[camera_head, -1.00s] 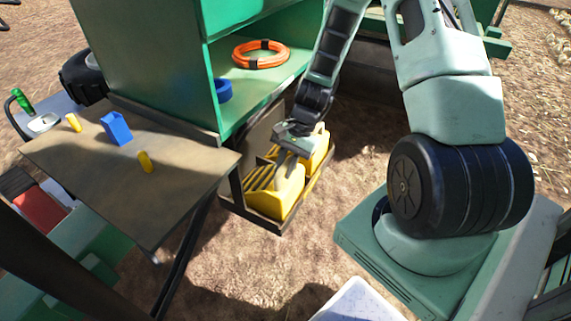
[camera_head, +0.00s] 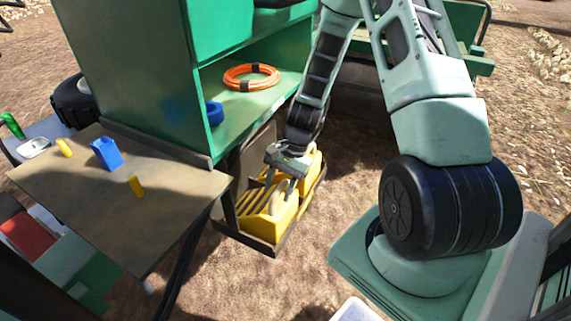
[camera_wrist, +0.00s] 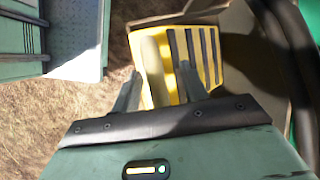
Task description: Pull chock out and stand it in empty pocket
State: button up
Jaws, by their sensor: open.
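A yellow chock (camera_head: 277,222) with dark slots sits at the near end of a low dark tray (camera_head: 246,240) beneath the green cabinet. More yellow (camera_head: 314,162) shows behind it, partly hidden by my gripper. My gripper (camera_head: 278,184) points down over the near chock. In the wrist view my open gripper (camera_wrist: 159,88) has its two fingers apart, one on each side of a pale yellow upright part (camera_wrist: 155,62) of the slotted chock (camera_wrist: 207,52). I cannot tell whether the fingers touch it. No empty pocket can be made out clearly.
The green cabinet (camera_head: 165,120) holds an orange ring (camera_head: 251,84) and a blue roll (camera_head: 214,113). A brown table (camera_head: 115,210) on the left carries a blue holder (camera_head: 106,154) and small yellow pieces. Bare ground lies right of the tray.

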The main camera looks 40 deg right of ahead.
jog(key=p+v, duration=0.4)
jog(key=v, duration=1.3)
